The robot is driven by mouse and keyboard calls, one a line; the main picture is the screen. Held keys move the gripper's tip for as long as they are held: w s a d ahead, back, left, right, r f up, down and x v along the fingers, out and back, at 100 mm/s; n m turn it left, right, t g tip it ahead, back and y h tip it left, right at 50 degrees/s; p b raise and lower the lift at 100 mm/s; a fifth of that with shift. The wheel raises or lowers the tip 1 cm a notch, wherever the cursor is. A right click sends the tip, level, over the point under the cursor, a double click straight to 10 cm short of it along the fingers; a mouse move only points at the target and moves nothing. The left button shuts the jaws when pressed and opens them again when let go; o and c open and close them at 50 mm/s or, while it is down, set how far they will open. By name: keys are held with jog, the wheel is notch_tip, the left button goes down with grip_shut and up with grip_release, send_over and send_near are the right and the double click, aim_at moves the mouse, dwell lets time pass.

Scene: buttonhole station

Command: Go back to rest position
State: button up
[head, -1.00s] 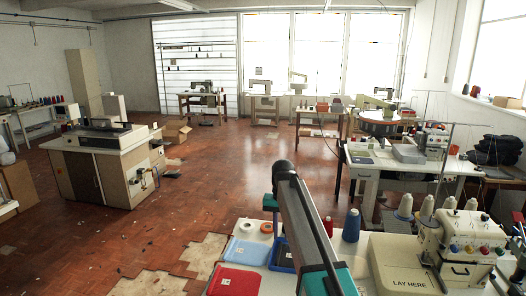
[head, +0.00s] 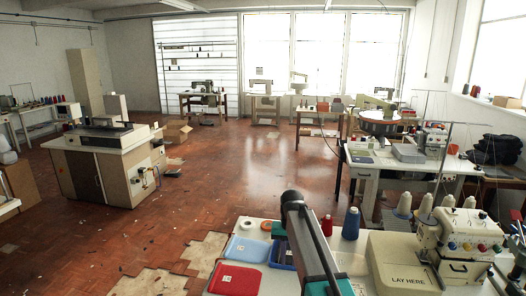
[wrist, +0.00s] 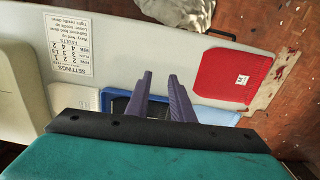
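My gripper (wrist: 160,75) shows in the wrist view as two purple-grey fingers standing apart with nothing between them. It is over the worktable (wrist: 130,40), with a blue-rimmed tray (wrist: 118,103) behind the fingers. In the head view my arm rises from the bottom centre over the table, and my gripper cannot be made out there. A red folded piece with a small white label (wrist: 222,75) lies flat to the right of the fingers, clear of them.
A light blue piece (head: 248,249) lies behind the red one. Red (head: 327,225) and blue (head: 351,223) thread cones stand at the table's back. A cream sewing machine (head: 468,240) and its "LAY HERE" plate (head: 405,262) stand right. Open floor (head: 210,200) lies beyond.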

jog(key=s+d+f+n, duration=0.1)
jog(key=s+d+f, duration=0.3)
jog(key=s+f, duration=0.7)
jog(key=s+d+f+n, duration=0.1)
jog(key=s+d+f, duration=0.3)
jog(key=s+f, duration=0.75)
jog(key=s+f+g+b, duration=0.5)
jog(key=s+f+b, duration=0.5)
jog(key=s+f, duration=1.5)
jog(key=shift+s+a+f+g, duration=0.2)
jog(key=shift+s+f+g, duration=0.15)
jog(key=shift+f, duration=0.6)
jog(key=shift+w, duration=0.1)
